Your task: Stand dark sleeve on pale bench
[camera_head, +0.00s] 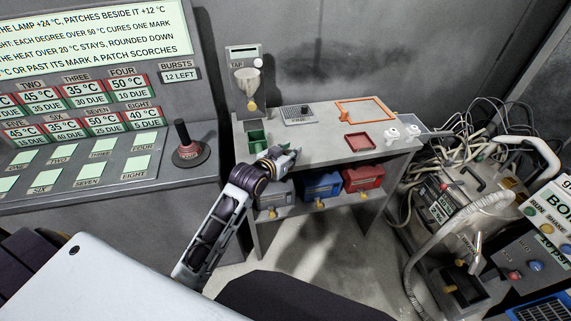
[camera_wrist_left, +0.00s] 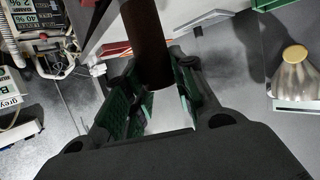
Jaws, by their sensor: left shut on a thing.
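The dark sleeve (camera_wrist_left: 148,40) is a dark brown cylinder between the green-padded fingers of my left gripper (camera_wrist_left: 152,92) in the left wrist view. The gripper is shut on it. In the head view my left gripper (camera_head: 284,158) is at the front edge of the pale bench (camera_head: 318,138), left of its middle. I cannot make out the sleeve there, and its height over the bench is unclear. My right gripper is not in view.
Blue (camera_head: 322,187) and red bins (camera_head: 363,179) sit below. A joystick (camera_head: 188,148) stands left.

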